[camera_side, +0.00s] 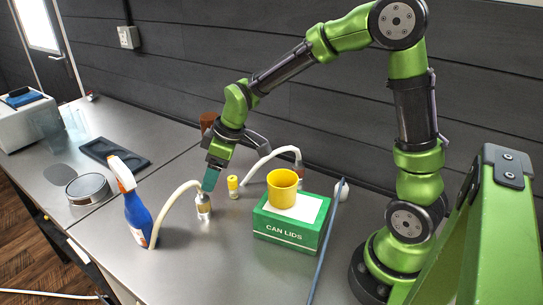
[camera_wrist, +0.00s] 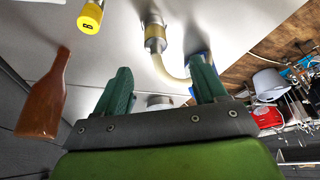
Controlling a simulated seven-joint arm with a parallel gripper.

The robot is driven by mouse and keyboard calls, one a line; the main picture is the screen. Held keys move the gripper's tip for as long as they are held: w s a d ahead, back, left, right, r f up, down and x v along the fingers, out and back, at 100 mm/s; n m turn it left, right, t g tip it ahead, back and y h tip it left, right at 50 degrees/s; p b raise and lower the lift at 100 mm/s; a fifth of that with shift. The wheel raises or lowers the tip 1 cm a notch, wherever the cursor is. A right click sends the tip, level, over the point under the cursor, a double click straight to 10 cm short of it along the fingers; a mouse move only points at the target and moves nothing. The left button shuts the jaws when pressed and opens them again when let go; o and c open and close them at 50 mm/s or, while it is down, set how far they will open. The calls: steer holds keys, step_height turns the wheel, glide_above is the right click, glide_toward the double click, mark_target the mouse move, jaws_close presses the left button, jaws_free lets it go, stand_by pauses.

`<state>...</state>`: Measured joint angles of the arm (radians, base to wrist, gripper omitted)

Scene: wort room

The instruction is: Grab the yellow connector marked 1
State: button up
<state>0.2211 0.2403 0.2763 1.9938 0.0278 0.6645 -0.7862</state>
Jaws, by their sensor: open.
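My gripper (camera_side: 210,180) is open and empty, pointing down beside an upright metal fitting (camera_side: 203,205) with a yellowish band and a pale hose. In the wrist view my gripper's fingers (camera_wrist: 161,80) are spread, with the metal fitting (camera_wrist: 155,38) beyond the gap between them. A yellow-capped connector (camera_side: 233,187) stands to the right of the fitting in the side view. In the wrist view this yellow connector (camera_wrist: 90,20) is at the top left, outside the fingers; its dark mark looks like B or 8. I see no clear 1 on any connector.
A yellow cup (camera_side: 282,188) stands on a green CAN LIDS box (camera_side: 287,222) to the right. A second hose (camera_side: 268,158) arches behind. A blue spray bottle (camera_side: 137,212) stands left. A brown bottle (camera_wrist: 45,100) is near my gripper. The front tabletop is clear.

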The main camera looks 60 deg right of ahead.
mark_target(200, 203)
steer(key=x, duration=0.7)
steer(key=shift+w+d+x, duration=0.15)
steer(key=shift+w+x, duration=0.05)
steer(key=shift+x, duration=1.15)
steer(key=shift+w+d+x, duration=0.1)
steer(key=shift+w+x, duration=0.1)
steer(key=shift+x, duration=1.15)
steer(key=shift+r, duration=0.1)
steer(key=shift+c, duration=0.3)
